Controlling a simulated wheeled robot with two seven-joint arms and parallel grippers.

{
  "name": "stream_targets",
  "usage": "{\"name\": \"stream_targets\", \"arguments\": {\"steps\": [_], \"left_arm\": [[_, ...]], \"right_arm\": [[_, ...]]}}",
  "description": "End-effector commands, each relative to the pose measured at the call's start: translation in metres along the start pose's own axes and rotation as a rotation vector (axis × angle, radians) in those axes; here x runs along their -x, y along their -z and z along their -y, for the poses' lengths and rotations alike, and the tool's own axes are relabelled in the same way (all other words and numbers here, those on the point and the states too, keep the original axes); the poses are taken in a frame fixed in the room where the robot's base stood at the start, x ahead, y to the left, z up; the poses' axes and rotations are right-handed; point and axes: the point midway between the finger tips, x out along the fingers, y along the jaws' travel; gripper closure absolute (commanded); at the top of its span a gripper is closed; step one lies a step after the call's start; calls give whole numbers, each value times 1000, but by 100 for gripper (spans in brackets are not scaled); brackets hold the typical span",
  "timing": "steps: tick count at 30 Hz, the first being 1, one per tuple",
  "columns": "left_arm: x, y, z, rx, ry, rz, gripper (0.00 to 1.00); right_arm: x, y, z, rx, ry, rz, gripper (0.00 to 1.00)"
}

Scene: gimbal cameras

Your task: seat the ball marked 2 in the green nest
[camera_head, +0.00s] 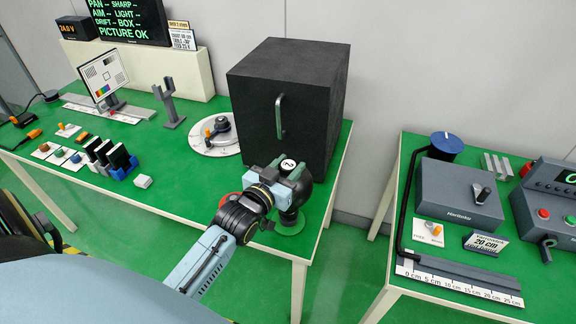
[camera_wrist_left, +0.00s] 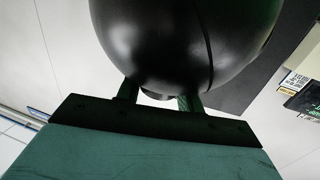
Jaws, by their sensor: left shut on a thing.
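The ball marked 2 (camera_head: 288,164) shows its white numbered cap at the top of my left gripper (camera_head: 287,182). My left gripper is shut on this ball, near the front right corner of the long table. In the left wrist view the dark round ball (camera_wrist_left: 180,40) fills the top, with the two fingers (camera_wrist_left: 157,98) at its lower side. The green nest (camera_head: 289,229) lies below the gripper; a dark part stands in front of its middle. I cannot tell whether the ball touches the nest. My right gripper is not in view.
A black box (camera_head: 275,105) with a handle stands just behind the gripper. A red disc (camera_head: 228,199) lies left of it, partly hidden by my arm. A round white plate (camera_head: 205,140) with a small device is further back. A second table with instruments (camera_head: 457,192) stands right, across a gap.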

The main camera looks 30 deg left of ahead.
Motion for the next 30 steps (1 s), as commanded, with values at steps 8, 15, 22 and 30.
{"name": "stream_targets", "arguments": {"steps": [8, 15, 22, 30], "left_arm": [[0, -2, 0, 0, 0, -5, 100], [-1, -8, 0, 0, 0, -5, 100], [-1, -13, 0, 0, 0, -5, 100], [-1, -20, 0, 0, 0, -5, 100]], "right_arm": [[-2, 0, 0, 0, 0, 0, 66], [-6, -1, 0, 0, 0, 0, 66], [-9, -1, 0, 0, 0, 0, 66], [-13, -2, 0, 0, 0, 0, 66]]}}
